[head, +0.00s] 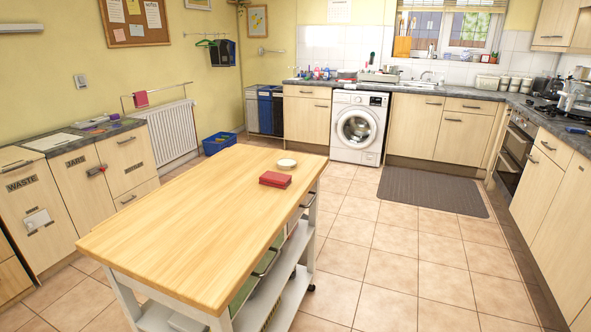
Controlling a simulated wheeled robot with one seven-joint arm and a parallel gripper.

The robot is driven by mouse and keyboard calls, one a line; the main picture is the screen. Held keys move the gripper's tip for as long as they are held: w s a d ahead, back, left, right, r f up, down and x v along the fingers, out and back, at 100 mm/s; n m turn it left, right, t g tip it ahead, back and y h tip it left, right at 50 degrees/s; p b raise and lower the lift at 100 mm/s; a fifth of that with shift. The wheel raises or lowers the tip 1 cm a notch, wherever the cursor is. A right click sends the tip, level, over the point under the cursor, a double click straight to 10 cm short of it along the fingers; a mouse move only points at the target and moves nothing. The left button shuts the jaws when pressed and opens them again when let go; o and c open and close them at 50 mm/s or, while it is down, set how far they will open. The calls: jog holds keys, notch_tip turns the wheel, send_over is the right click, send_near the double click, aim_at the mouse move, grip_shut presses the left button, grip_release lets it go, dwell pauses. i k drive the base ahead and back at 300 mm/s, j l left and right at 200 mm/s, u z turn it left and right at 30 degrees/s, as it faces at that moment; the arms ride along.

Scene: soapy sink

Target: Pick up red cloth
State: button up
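A small red folded block that looks like a folded cloth (275,179) lies flat on the wooden top of the kitchen trolley (190,215), near its far right edge. Another red cloth (140,99) hangs over a rail on the left wall above the radiator. I cannot tell from the picture alone which of the two is the red cloth of the task. My gripper is not in view.
A small pale dish (286,163) sits just behind the folded red block. Tiled floor (400,270) is open to the right of the trolley, with a dark mat (432,190) beyond. A washing machine (358,127) and cabinets line the back. A blue crate (219,142) stands by the radiator.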

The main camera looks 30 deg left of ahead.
aim_at(270, 179)
jog(key=i+l+u, duration=0.1)
jog(key=i+u, duration=0.3)
jog(key=i+l+u, duration=0.2)
jog(key=i+u, duration=0.25)
jog(key=i+l+u, duration=0.6)
jog(key=u, duration=0.2)
jog(key=i+l+u, duration=0.2)
jog(key=u, duration=0.25)
jog(key=i+l+u, duration=0.1)
jog(key=l+u, duration=0.3)
jog(key=i+l+u, duration=0.1)
jog(key=l+u, duration=0.15)
jog(key=u, duration=0.15)
jog(key=l+u, duration=0.45)
jog(key=i+l+u, duration=0.1)
jog(key=l+u, duration=0.25)
